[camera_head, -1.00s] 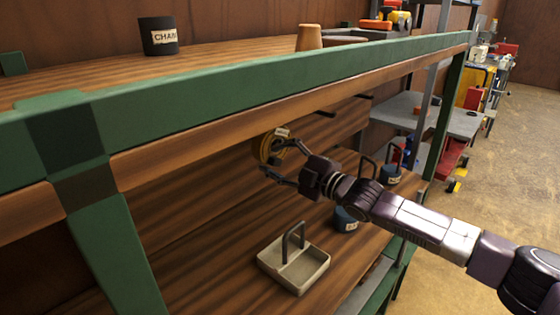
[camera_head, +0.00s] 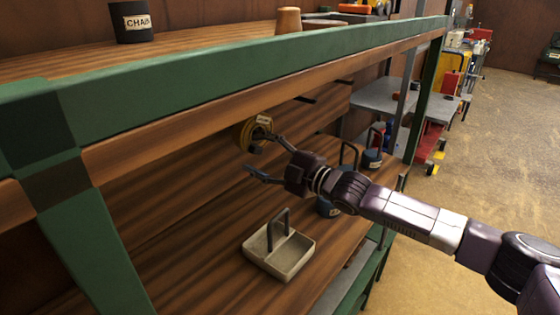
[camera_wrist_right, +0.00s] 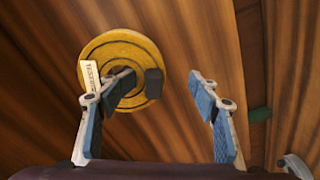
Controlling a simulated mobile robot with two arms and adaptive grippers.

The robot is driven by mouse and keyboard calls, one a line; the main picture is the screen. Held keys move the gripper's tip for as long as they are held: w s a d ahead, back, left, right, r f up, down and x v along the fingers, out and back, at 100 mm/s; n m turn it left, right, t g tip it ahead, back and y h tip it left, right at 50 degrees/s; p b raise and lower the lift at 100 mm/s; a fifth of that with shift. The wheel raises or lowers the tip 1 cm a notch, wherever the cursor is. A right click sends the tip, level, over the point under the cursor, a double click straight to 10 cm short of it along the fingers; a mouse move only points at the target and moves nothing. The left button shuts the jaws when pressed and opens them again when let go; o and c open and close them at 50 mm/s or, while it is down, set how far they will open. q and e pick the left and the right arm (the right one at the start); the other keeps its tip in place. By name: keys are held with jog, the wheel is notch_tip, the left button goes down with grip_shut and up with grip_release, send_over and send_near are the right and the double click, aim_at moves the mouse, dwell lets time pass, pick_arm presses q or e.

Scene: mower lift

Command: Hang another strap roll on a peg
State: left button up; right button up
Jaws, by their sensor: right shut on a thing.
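A yellow strap roll (camera_head: 241,134) with a pale label is up against the wooden back panel under the upper shelf. In the right wrist view the roll (camera_wrist_right: 125,47) faces me, with a dark block at its right side. I cannot tell whether that block is a peg's end. My right gripper (camera_head: 268,158) is just below and right of the roll. Its fingers are spread with an empty gap between them; in the wrist view the left finger overlaps the roll's middle. Two bare dark pegs (camera_head: 305,99) (camera_head: 343,82) stick out farther right. My left gripper is out of view.
A grey tray with a handle (camera_head: 262,262) stands on the lower shelf. Blue containers (camera_head: 327,207) (camera_head: 373,158) stand farther right. The green front beam (camera_head: 220,75) runs above my arm. A black chain can (camera_head: 132,23) and a wooden cone (camera_head: 288,20) are on top.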

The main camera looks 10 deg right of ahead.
jog(key=p+v, duration=0.1)
jog(key=v, duration=1.6)
jog(key=shift+d+r, duration=0.3)
jog(key=shift+s, duration=0.1)
